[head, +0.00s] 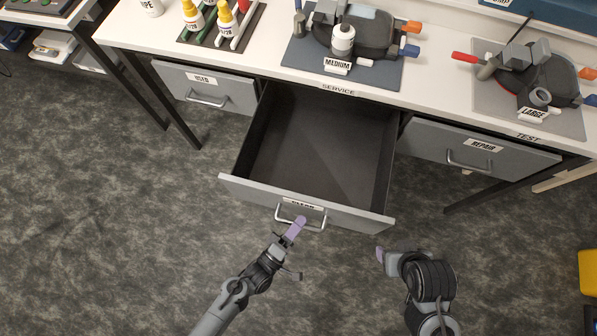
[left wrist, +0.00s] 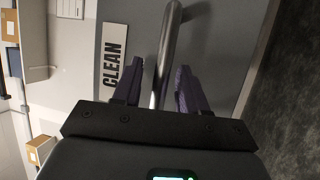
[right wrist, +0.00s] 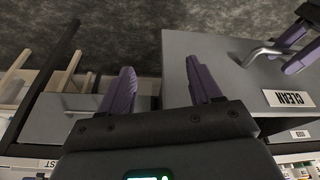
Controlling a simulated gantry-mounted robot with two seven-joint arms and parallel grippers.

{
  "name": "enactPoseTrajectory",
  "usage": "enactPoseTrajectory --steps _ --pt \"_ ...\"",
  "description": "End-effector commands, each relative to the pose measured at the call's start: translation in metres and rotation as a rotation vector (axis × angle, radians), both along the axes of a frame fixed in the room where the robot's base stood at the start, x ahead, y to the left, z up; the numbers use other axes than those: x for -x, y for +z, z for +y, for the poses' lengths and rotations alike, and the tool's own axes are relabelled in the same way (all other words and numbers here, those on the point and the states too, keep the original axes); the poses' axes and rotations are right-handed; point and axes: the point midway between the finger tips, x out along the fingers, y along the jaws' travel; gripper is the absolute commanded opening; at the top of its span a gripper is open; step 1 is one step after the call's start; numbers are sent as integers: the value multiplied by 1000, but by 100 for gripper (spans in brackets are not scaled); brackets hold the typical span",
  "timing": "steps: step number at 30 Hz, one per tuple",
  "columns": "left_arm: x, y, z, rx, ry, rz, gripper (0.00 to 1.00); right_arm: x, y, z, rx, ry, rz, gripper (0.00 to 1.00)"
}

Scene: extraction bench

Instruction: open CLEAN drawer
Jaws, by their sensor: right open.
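The CLEAN drawer (head: 240,183) is pulled far out from under the middle of the bench, and its dark inside (head: 320,140) looks empty. Its metal bar handle (head: 318,226) is on the grey front below the CLEAN label (head: 303,203). My left gripper (head: 299,224) is at this handle. My right gripper (head: 380,254) is open and empty, in front of the drawer's right corner. The right wrist view shows nothing between its fingers (right wrist: 162,90).
The USED drawer (head: 230,95) on the left and the REPAIR drawer (head: 430,143) on the right look shut. The white bench top (head: 275,75) holds a bottle rack and devices on mats. The carpet in front of the drawer is clear.

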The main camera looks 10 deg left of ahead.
Motion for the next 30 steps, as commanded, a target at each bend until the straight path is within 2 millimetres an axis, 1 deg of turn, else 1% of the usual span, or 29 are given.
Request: enactPoseTrajectory --steps 5,8,11,21,25,30 --pt "3 -1 1 -1 0 2 42 0 0 0 0 -1 0 63" --pt "9 -3 5 -2 0 4 42 0 1 0 -2 -2 0 63" --pt "20 -5 11 -3 0 3 42 0 3 1 -3 -2 -1 63" --pt "69 -15 39 -2 -1 3 42 -1 7 2 -10 -6 -1 63" --pt "83 -18 46 -1 -1 2 42 0 7 2 -10 -6 -1 63" --pt "91 -19 51 0 0 0 42 -1 8 2 -10 -5 -2 63"
